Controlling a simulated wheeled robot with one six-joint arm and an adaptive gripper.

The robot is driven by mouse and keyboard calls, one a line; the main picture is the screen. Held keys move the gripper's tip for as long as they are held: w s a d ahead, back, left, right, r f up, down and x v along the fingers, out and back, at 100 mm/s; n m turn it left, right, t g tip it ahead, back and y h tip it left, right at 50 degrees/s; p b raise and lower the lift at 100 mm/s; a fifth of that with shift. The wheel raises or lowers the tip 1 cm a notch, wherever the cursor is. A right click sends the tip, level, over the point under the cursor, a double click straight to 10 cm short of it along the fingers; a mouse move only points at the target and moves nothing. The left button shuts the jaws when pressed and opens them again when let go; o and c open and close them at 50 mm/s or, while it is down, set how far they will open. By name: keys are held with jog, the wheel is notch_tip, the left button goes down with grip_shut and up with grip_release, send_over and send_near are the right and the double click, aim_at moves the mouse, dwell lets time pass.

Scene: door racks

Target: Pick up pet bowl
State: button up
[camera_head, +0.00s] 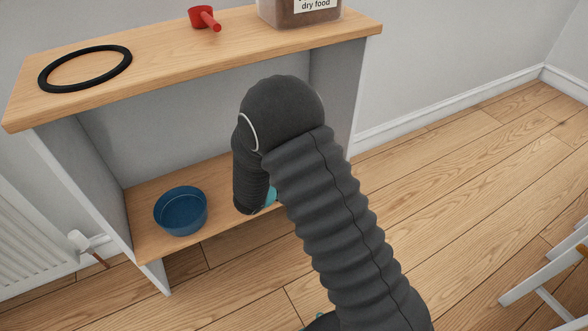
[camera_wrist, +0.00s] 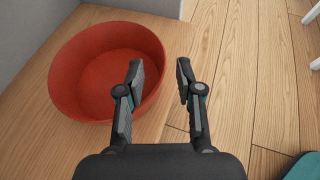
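A red bowl (camera_wrist: 85,75) sits on a wooden shelf board in the wrist view; my arm hides it in the head view. My gripper (camera_wrist: 160,70) is open and empty. Its left finger shows over the bowl's inside and its right finger outside the right rim, so the rim lies between them in the picture. I cannot tell how far above the rim the fingertips are. A blue bowl (camera_head: 180,213) stands upright on the left of the lower shelf (camera_head: 150,246) in the head view. My gripper's fingers are mostly hidden there behind my arm.
The upper shelf (camera_head: 170,62) carries a black ring (camera_head: 85,89), a red scoop (camera_head: 205,17) and a dry food container (camera_head: 300,12). Side panels bound the lower shelf. A radiator (camera_head: 35,235) is at left, white furniture (camera_head: 545,290) at right.

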jog(key=shift+f+x, duration=0.15)
jog(key=shift+x, duration=1.15)
jog(key=shift+f+x, duration=0.15)
jog(key=shift+x, duration=1.2)
jog(key=shift+a, duration=0.15)
grip_shut()
